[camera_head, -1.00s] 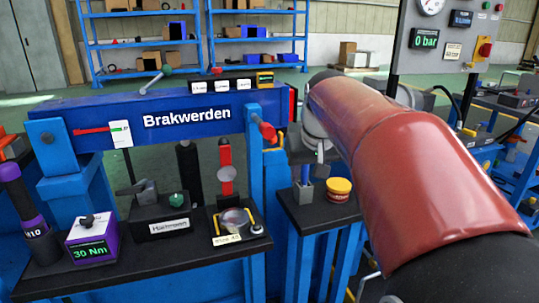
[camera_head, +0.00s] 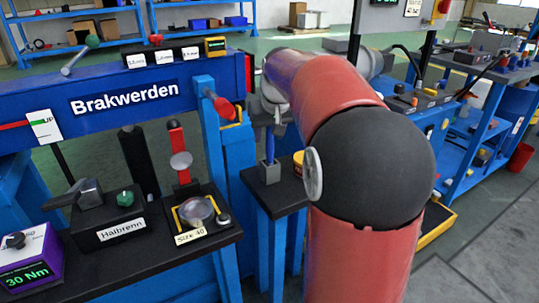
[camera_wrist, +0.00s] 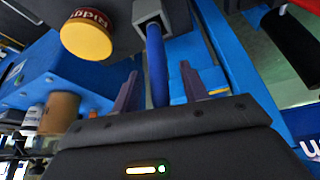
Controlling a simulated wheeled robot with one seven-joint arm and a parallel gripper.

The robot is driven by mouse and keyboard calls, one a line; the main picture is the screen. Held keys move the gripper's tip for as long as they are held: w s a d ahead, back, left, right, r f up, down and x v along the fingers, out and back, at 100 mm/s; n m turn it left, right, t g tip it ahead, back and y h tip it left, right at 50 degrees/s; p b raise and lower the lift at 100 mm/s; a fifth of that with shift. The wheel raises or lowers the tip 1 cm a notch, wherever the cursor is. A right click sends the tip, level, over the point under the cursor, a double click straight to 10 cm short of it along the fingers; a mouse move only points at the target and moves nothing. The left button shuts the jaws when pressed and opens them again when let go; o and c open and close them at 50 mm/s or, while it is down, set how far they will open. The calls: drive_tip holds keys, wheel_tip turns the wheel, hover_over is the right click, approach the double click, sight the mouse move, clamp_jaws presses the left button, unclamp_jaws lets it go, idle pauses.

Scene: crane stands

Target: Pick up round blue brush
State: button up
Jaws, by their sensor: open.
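The round blue brush (camera_head: 269,146) stands upright in a small grey square holder (camera_head: 269,173) on a black-topped stand (camera_head: 283,198). Only its slim blue shaft shows. In the wrist view the blue shaft (camera_wrist: 157,66) runs from the grey holder (camera_wrist: 151,14) down between the fingers of my gripper (camera_wrist: 160,82). My gripper is open, with a finger on each side of the shaft and gaps visible on both sides. The shaft's near end is hidden behind the gripper body. In the head view my arm hides much of the gripper above the brush.
A tin (camera_wrist: 87,36) with a yellow end stands close beside the holder; my arm partly covers it in the head view. The blue Brakwerden beam (camera_head: 125,97) and its red-handled clamp (camera_head: 222,104) are to the left. A black shelf (camera_head: 150,243) holds several tools.

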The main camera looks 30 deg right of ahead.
drive_tip(key=shift+w+f, duration=0.15)
drive_tip(key=shift+f, duration=0.2)
drive_tip(key=shift+c, duration=0.4)
clamp_jaws()
drive_tip(key=shift+r, duration=0.1)
